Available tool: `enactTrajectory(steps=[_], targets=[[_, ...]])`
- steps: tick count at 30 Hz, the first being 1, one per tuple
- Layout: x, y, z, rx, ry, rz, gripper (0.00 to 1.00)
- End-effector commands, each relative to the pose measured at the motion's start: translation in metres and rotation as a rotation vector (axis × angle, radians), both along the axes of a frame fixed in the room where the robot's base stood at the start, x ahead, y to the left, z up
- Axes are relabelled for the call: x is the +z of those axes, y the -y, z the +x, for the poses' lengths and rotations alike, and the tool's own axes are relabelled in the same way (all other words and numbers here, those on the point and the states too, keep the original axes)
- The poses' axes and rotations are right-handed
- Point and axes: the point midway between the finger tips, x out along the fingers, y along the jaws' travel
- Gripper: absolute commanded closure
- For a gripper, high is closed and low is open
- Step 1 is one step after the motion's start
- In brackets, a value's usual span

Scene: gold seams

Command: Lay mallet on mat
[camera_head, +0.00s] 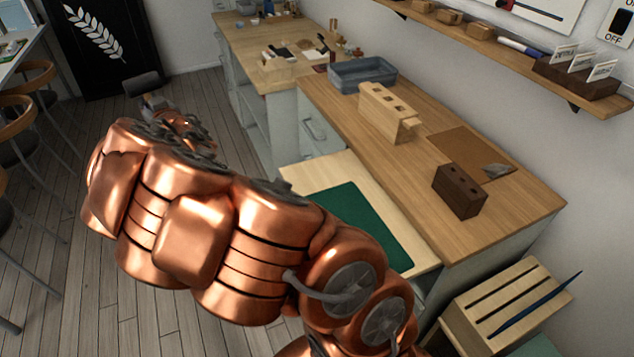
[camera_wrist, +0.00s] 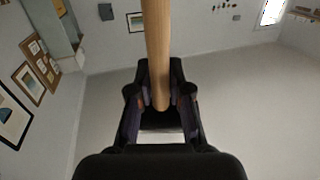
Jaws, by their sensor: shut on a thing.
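My gripper (camera_wrist: 160,98) is shut on the wooden handle of the mallet (camera_wrist: 158,45), which runs up out of the wrist view between the fingers. In the head view, the mallet's dark grey head (camera_head: 142,84) shows above the floor at the upper left, beyond my copper arm. My arm hides most of the gripper and handle there. A dark green mat (camera_head: 358,222) lies on a pale wooden surface (camera_head: 312,172) at the front of the bench, partly hidden by my arm. The mallet is well left of it and apart from it.
The wooden bench (camera_head: 525,205) holds a grey-blue bin (camera_head: 362,74), a pale holed block (camera_head: 387,113), a dark brown holed block (camera_head: 459,190) and a flat brown sheet (camera_head: 465,150). A slatted wooden box (camera_head: 510,300) stands lower right. Stools (camera_head: 20,130) stand at left; floor between is clear.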

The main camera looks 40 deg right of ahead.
Motion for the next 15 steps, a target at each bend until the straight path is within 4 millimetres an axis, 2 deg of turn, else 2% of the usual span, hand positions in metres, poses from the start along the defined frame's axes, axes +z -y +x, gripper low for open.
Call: enactTrajectory(steps=[7, 12, 15], targets=[[-0.018, 0.068, -0.007, -0.167, -0.155, 0.026, 1.00], [-0.034, 0.113, -0.023, -0.264, -0.321, 0.059, 1.00], [-0.042, 0.134, -0.034, -0.303, -0.418, 0.084, 1.00]])
